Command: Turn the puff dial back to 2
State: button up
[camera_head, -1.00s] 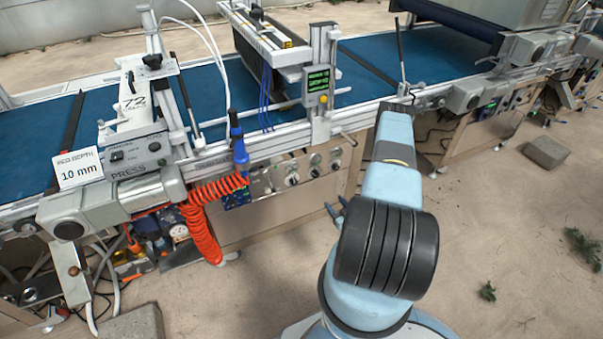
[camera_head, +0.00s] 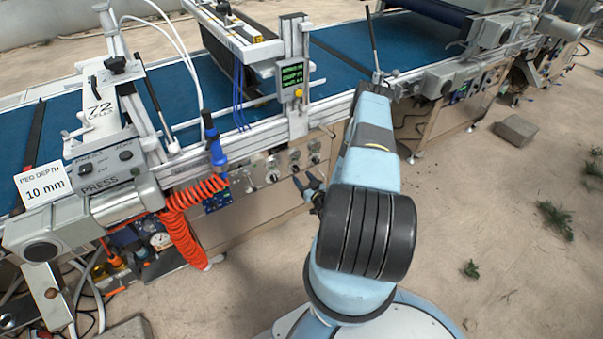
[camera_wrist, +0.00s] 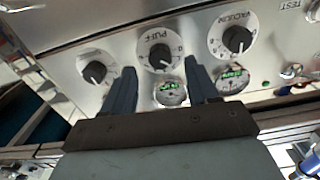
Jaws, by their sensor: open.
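The puff dial (camera_wrist: 160,56) is a round white dial with a black knob, labelled PUFF, on a metal panel in the wrist view. Its knob points roughly to the lower right; I cannot read the exact number. My gripper (camera_wrist: 161,66) is open, with its two dark fingers apart on either side of the dial in the picture and nothing between them. Whether the fingertips reach the knob's depth is unclear. In the head view my gripper (camera_head: 311,186) is small, in front of the panel (camera_head: 255,178), and its finger opening is hard to make out.
The vacuum dial (camera_wrist: 238,40) is to the right and another dial (camera_wrist: 95,72) to the left. Small gauges (camera_wrist: 172,92) with green readouts sit below. An orange coiled hose (camera_head: 183,235) hangs left of the panel. The blue conveyor (camera_head: 350,50) runs behind. Floor at right is mostly open.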

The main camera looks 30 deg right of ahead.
aim_at(297, 171)
jog(key=shift+w, duration=2)
jog(key=c, duration=1)
